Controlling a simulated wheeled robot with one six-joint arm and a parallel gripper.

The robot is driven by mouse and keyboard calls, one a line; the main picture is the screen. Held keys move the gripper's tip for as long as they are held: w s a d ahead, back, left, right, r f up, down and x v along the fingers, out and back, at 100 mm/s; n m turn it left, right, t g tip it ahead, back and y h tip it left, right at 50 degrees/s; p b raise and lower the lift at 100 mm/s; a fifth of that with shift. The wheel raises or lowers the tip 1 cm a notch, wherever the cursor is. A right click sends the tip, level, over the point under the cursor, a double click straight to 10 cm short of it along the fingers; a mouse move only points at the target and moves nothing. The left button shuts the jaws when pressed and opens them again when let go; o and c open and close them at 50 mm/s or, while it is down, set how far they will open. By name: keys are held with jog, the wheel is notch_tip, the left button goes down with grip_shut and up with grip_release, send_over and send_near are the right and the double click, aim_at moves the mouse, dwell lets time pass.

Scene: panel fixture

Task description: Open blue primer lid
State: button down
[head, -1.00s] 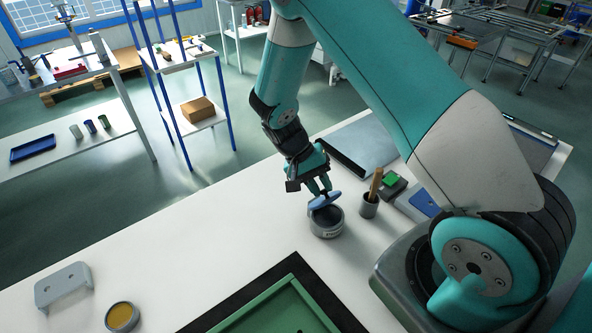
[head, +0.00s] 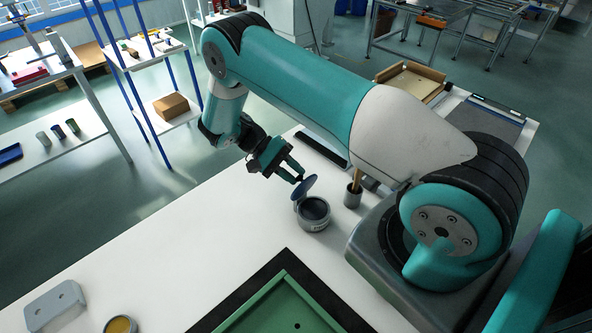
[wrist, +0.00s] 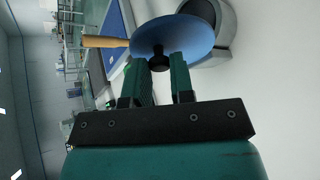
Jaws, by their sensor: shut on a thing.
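The blue lid (head: 304,186) stands tilted up at the left rim of the grey primer can (head: 313,214), so the can's dark inside shows in the head view. My gripper (head: 294,174) is at the lid's upper left side, shut on the lid's dark knob. In the wrist view the lid (wrist: 172,38) faces me as a blue oval, and my gripper (wrist: 166,75) has its two fingers on the dark knob (wrist: 158,60). Part of the can (wrist: 222,35) shows behind the lid.
A grey cup (head: 352,197) with a wooden-handled tool stands right of the can. A green tray on a black mat (head: 262,287) lies in front. A yellow-filled pot (head: 120,326) and a grey bracket (head: 55,306) sit at lower left. The white table between is clear.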

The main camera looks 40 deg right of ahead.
dwell(0.4)
jog(key=c, duration=1)
grip_release()
notch_tip(320, 180, up, 20)
jog(key=p, duration=0.7)
jog(key=shift+p, duration=0.4)
